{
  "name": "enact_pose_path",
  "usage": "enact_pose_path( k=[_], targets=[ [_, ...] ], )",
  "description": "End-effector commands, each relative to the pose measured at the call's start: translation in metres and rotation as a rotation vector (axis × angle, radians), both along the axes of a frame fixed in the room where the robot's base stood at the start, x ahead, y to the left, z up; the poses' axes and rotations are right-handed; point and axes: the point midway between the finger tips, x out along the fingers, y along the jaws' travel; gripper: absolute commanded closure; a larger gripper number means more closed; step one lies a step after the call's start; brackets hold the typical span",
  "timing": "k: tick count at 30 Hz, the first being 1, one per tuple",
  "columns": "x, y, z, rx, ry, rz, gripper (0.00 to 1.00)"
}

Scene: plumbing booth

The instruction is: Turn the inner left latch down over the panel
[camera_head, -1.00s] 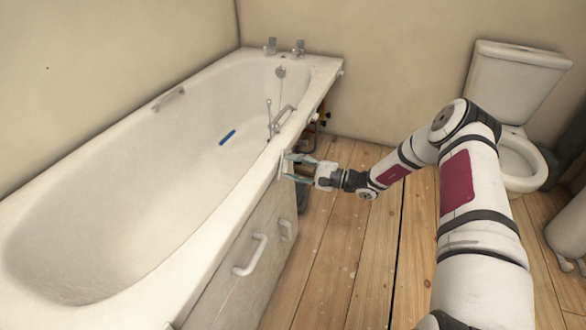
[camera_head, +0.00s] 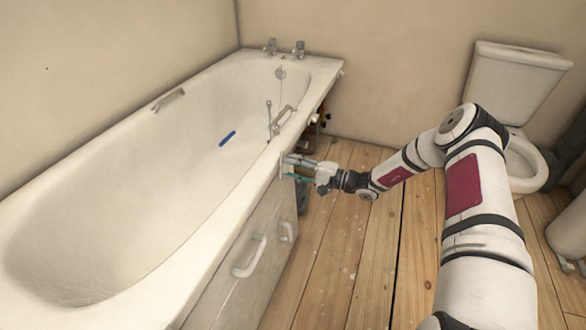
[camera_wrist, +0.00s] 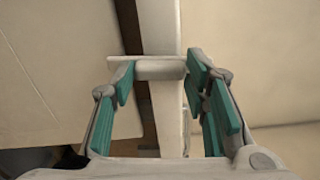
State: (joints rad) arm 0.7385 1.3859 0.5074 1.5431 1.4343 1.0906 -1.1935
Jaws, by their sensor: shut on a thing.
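My gripper (camera_head: 297,166) is at the outer edge of the bathtub rim, at the top far end of the bath's side panel (camera_head: 222,296). In the wrist view, my gripper (camera_wrist: 158,82) has its two green-padded fingers shut on a small pale latch (camera_wrist: 160,69). The latch lies crosswise between the fingertips, just in front of a pale upright strip. In the head view my fingers cover the latch, so its exact angle there is hard to tell.
The white bathtub (camera_head: 110,215) runs along the left wall. The panel carries two white handles (camera_head: 250,256). Dark pipework (camera_head: 312,130) shows in the opening beyond the panel. A toilet (camera_head: 515,85) stands at the back right. The wooden floor (camera_head: 345,250) between is clear.

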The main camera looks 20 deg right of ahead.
Motion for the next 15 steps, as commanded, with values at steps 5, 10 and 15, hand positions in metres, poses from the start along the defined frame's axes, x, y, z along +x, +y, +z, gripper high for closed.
enact_pose_path(
  k=[5,10,15],
  targets=[
    [-0.0004,0.0004,-0.0012,0.0,0.003,0.0,0.86],
    [-0.0002,0.0003,-0.0008,0.0,0.003,0.0,0.38],
    [-0.0002,0.0001,-0.0005,0.0,0.002,0.0,0.38]
  ],
)
